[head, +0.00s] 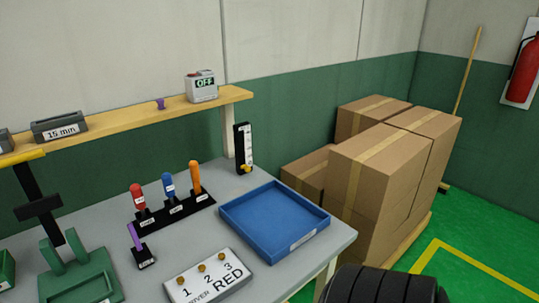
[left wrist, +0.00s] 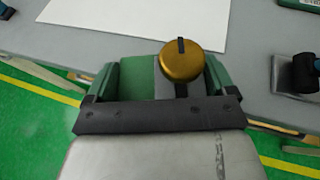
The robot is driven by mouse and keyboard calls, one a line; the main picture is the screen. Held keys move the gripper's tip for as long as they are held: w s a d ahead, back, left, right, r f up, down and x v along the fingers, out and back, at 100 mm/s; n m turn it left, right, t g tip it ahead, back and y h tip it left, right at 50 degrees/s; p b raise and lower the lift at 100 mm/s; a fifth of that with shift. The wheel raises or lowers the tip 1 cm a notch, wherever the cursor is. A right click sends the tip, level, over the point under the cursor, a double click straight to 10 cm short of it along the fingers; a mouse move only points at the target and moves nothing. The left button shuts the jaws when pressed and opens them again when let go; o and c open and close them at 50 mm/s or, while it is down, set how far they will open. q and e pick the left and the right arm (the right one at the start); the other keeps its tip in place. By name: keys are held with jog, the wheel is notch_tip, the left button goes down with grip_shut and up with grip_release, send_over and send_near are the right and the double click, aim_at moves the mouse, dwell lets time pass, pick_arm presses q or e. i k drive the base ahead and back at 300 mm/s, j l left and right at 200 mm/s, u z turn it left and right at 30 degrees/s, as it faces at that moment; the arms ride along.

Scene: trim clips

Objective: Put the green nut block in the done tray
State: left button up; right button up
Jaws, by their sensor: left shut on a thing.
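In the left wrist view my left gripper (left wrist: 163,84) is shut on a green block (left wrist: 138,84) with a grey band and a round gold nut-like cap (left wrist: 181,62); I take it for the green nut block. It is held close to the grey bench edge, with green floor below at left. My left gripper and this block are not in the head view. A blue tray (head: 274,214) lies empty on the bench's right end; its label is too small to read, so I cannot tell if it is the done tray. My right gripper is not in view.
A rack (head: 174,213) with red, blue and orange handles stands behind-left of the tray. A white board (head: 210,280) marked RED with gold studs lies in front-left. A green fixture (head: 80,283) stands at left. Cartons (head: 375,165) and a black ribbed round thing (head: 380,286) are beyond the bench edge.

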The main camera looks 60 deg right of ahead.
aim_at(274, 218)
jog(key=k+l+z, duration=0.15)
jog(key=l, duration=0.2)
jog(key=k+l+z, duration=0.25)
jog(key=l, duration=0.5)
jog(key=k+l+z, duration=0.15)
jog(key=l, duration=0.25)
jog(key=k+l+z, duration=0.15)
jog(key=l, duration=0.3)
jog(key=k, duration=0.1)
